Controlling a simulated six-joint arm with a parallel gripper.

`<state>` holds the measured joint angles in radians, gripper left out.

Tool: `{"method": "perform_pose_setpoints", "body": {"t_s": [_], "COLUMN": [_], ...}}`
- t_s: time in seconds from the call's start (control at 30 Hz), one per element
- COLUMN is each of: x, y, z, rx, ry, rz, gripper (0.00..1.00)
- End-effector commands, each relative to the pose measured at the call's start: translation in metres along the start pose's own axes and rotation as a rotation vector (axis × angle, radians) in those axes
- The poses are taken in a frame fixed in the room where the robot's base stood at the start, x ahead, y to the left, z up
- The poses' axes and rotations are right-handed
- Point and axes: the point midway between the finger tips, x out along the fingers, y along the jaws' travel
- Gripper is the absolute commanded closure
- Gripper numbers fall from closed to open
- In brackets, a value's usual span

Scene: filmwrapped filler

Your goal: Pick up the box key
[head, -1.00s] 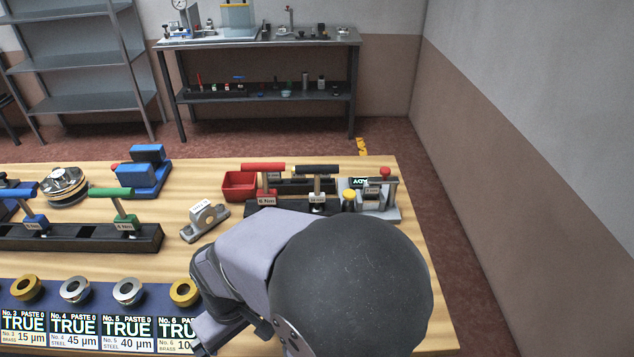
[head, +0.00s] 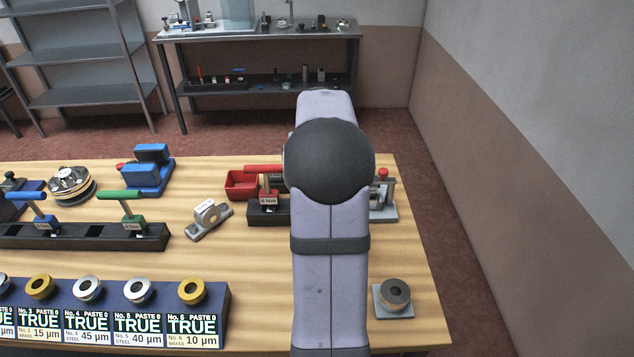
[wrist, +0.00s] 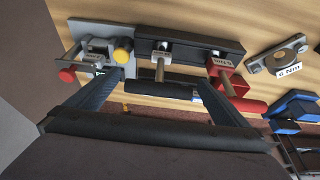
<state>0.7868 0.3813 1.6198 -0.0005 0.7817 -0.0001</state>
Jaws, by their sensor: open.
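The black-handled T-key (wrist: 166,86) stands in a dark rack (wrist: 200,47) in the wrist view. No name marks it as the box key, so I cannot tell if it is the one. My gripper (wrist: 160,84) is open, with one finger at each end of the black handle; contact cannot be told. A red-handled T-key (wrist: 222,68) stands beside it in the same rack, and also shows in the head view (head: 268,190). In the head view my arm hides the black-handled key and my gripper.
A grey fixture with a red knob (wrist: 67,75) and a yellow knob (wrist: 123,50) adjoins the rack. A red bin (head: 240,184) and a grey bracket (head: 209,217) lie nearby. Green (head: 122,194) and blue (head: 28,196) T-keys stand left. A ring (head: 395,293) sits at right.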

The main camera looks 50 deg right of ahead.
Motion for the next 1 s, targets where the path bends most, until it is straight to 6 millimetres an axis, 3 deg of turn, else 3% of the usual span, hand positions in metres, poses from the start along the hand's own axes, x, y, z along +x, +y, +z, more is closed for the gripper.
{"method": "perform_pose_setpoints", "body": {"t_s": [0.13,0.37,0.77,1.0], "x": [-0.015,-0.016,0.001,0.032], "y": [-0.001,-0.001,-0.001,-0.001], "z": [-0.023,-0.021,-0.021,-0.022], "rx": [0.000,-0.001,-0.001,-0.001], "ry": [0.047,0.033,0.031,0.029], "rz": [0.000,-0.001,-0.001,-0.001], "gripper": [0.00,0.00,0.00,0.00]}}
